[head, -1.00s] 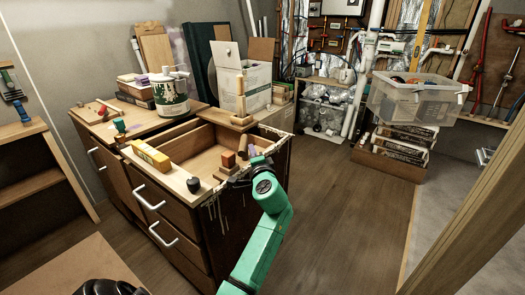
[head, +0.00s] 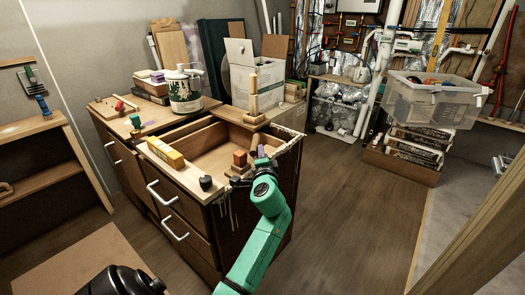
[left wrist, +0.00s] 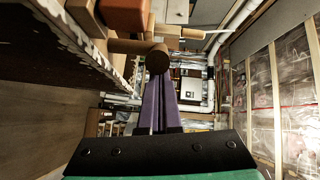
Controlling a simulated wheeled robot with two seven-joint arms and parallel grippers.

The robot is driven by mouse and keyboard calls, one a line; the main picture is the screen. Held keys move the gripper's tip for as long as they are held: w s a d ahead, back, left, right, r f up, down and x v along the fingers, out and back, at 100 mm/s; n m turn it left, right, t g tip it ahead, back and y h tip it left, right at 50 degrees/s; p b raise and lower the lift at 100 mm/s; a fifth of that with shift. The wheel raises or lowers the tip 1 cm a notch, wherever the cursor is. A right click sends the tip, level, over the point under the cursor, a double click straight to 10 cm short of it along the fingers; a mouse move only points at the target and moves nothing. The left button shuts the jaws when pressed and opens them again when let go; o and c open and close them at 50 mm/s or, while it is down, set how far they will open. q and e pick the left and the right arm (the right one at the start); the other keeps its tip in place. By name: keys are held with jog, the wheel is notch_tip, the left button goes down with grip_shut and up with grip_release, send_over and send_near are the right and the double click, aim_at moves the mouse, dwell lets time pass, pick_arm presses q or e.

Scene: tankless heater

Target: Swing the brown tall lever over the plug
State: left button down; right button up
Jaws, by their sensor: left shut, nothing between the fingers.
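A tall, light-brown wooden post (head: 254,92), which I take for the tall lever, stands upright on a wooden block at the far right corner of the open cabinet. A small orange-brown block (head: 240,158) sits on a wooden base at the near right corner; it also shows in the left wrist view (left wrist: 122,14). I cannot tell which piece is the plug. My left gripper (head: 262,153) is shut and empty beside this corner. In the left wrist view its purple fingers reach toward a round brown rod end (left wrist: 158,60), which hides their tips; contact is unclear. My right gripper is not in view.
The cabinet (head: 184,222) has white handles and an open top. A yellow block (head: 166,153) and a small black knob (head: 206,183) lie on its front edge. A paint can (head: 184,92) and white box (head: 248,75) stand behind. The floor to the right (head: 345,215) is clear.

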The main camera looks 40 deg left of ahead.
aim_at(252, 150)
pick_arm(q)
jog(key=shift+s+a+r+m+t+h+p, duration=0.15)
jog(key=shift+s+a+m+t+h+p, duration=0.45)
jog(key=shift+p, duration=0.45)
jog(key=shift+s+a+r+m+t+h+p, duration=0.2)
jog(key=shift+m+t+h+p, duration=0.3)
jog(key=shift+m+h+p, duration=0.35)
jog(key=shift+s+a+t+h+p, duration=0.25)
jog(key=shift+a+t+h+p, duration=0.1)
jog(key=shift+h+p, duration=0.2)
jog(key=shift+s+a+f+m, duration=0.25)
jog(key=shift+s+a, duration=0.05)
jog(key=shift+a, duration=0.2)
jog(key=shift+s+a+f+p, duration=0.1)
jog(key=shift+s+a+p, duration=0.25)
jog(key=shift+a, duration=0.3)
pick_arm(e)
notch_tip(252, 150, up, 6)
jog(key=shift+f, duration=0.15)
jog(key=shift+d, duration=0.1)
